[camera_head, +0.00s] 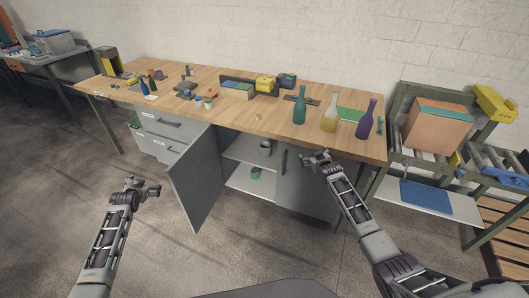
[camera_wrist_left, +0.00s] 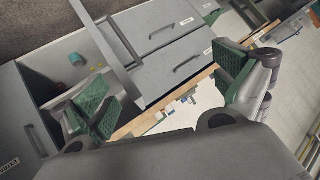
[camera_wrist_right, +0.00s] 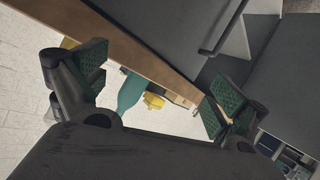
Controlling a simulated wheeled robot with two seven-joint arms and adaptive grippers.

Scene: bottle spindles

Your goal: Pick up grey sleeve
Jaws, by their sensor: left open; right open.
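A small grey cylinder (camera_head: 266,148), which may be the grey sleeve, stands on the upper shelf (camera_head: 245,149) inside the open cabinet under the workbench. It is too small to make out in detail. My left gripper (camera_head: 148,188) is open and empty, out over the floor to the left of the open cabinet door. My right gripper (camera_head: 317,158) is open and empty, in front of the workbench's right part, to the right of the cylinder. The open jaws also show in the left wrist view (camera_wrist_left: 165,85) and the right wrist view (camera_wrist_right: 155,88). I cannot make out the cylinder in either wrist view.
The grey cabinet door (camera_head: 197,180) stands open between my left gripper and the shelves. A teal object (camera_head: 256,173) sits lower in the cabinet. Teal (camera_head: 299,110), yellowish (camera_head: 329,117) and purple (camera_head: 366,120) bottles stand on the workbench (camera_head: 225,118). The floor in front is clear.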

